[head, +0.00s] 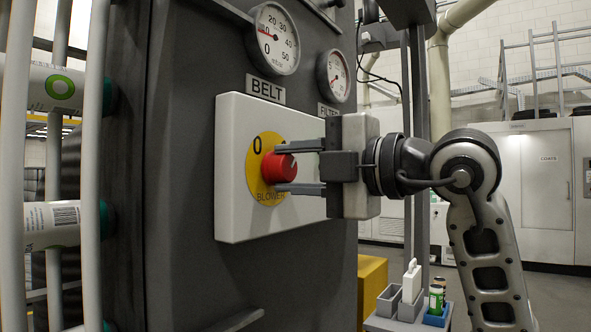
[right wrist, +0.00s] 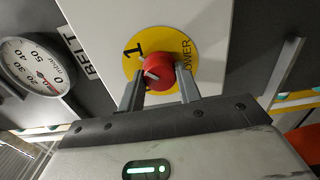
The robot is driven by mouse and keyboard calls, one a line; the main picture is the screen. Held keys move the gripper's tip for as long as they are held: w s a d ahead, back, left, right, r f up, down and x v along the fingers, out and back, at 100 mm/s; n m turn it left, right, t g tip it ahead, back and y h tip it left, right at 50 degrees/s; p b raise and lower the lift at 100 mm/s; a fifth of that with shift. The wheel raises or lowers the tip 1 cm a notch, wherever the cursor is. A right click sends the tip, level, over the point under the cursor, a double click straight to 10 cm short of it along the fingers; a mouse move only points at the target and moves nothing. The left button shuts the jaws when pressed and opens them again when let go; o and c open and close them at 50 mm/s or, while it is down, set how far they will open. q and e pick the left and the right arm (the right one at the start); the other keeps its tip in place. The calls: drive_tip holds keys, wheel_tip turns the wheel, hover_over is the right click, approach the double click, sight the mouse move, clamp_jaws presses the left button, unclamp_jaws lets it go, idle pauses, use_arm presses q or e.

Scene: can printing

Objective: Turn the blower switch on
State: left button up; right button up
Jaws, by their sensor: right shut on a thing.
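The blower switch (head: 276,168) is a red round knob on a yellow disc marked "BLOWER", set on a white panel (head: 240,215). A "0" shows on the disc in the head view. In the right wrist view, the knob (right wrist: 160,70) has a white pointer line and a "1" shows beside it on the disc. My right gripper (head: 290,167) comes from the right, with one finger above and one below the knob, and is shut on it. In the wrist view its fingers flank the knob. My left gripper is not in view.
A BELT gauge (head: 272,38) and a FILTER gauge (head: 334,76) sit above the panel on the dark cabinet (head: 178,150). White rails with printed cans (head: 55,88) stand at the left. A small caddy (head: 410,308) with cans stands at the lower right.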

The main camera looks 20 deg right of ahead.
idle(0.6)
drive_tip(key=o, duration=1)
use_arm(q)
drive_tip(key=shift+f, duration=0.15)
use_arm(e)
drive_tip(key=shift+s+d, duration=0.1)
use_arm(q)
drive_tip(key=b, duration=0.1)
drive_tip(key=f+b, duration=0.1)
drive_tip(key=b, duration=0.1)
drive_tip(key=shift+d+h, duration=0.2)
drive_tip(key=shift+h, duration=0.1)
use_arm(e)
drive_tip(key=v, duration=1.5)
drive_tip(key=shift+s+d, duration=0.2)
drive_tip(key=shift+s, duration=0.05)
